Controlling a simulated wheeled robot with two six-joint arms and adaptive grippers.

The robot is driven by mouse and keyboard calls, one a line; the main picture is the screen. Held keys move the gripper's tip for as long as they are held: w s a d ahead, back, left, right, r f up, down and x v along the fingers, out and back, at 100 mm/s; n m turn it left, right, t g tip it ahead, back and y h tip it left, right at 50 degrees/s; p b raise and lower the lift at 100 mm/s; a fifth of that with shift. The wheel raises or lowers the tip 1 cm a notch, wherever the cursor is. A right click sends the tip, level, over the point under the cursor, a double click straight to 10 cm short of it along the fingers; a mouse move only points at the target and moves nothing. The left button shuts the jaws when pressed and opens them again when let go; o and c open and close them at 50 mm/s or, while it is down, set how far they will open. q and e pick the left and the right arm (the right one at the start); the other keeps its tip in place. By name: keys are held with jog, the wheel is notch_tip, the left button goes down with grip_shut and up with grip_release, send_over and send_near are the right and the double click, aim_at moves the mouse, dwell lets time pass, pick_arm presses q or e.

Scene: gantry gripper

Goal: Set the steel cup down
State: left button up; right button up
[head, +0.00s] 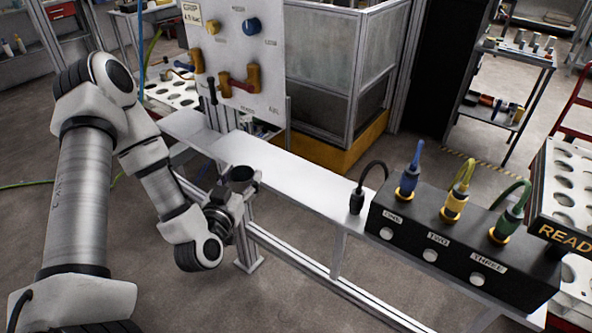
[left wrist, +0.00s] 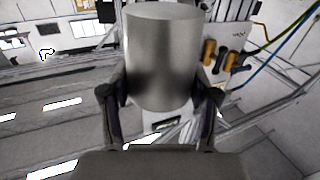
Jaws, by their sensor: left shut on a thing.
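The steel cup (left wrist: 165,60) is a plain grey cylinder that fills the upper middle of the left wrist view. My left gripper (left wrist: 162,108) is shut on it, with one dark finger on each side. In the head view the cup (head: 240,178) shows small, with its dark open mouth facing up. My left gripper (head: 238,188) holds it there near the front edge of the narrow pale bench (head: 275,170). I cannot tell whether the cup touches the bench. My right gripper is not in view.
A black box (head: 455,245) with blue, yellow and green plugs stands on the bench's right part, with a loose black plug (head: 356,201) beside it. An upright white panel (head: 237,60) with knobs and orange handles stands behind. The bench's middle is clear. A READY tray (head: 570,195) is far right.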

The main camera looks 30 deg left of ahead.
pick_arm(q)
jog(key=w+f+b, duration=0.1)
jog(key=b, duration=0.3)
jog(key=shift+w+f, duration=0.3)
jog(key=w+f, duration=0.1)
jog(key=w, duration=0.3)
jog(key=w+d+f+b, duration=0.1)
jog(key=w, duration=0.4)
jog(key=w+d+f, duration=0.1)
jog(key=w, duration=0.4)
jog(key=shift+w+f, duration=0.1)
jog(key=shift+f, duration=0.25)
jog(key=shift+b, duration=0.4)
jog(key=o, duration=1.2)
jog(key=shift+f, duration=0.1)
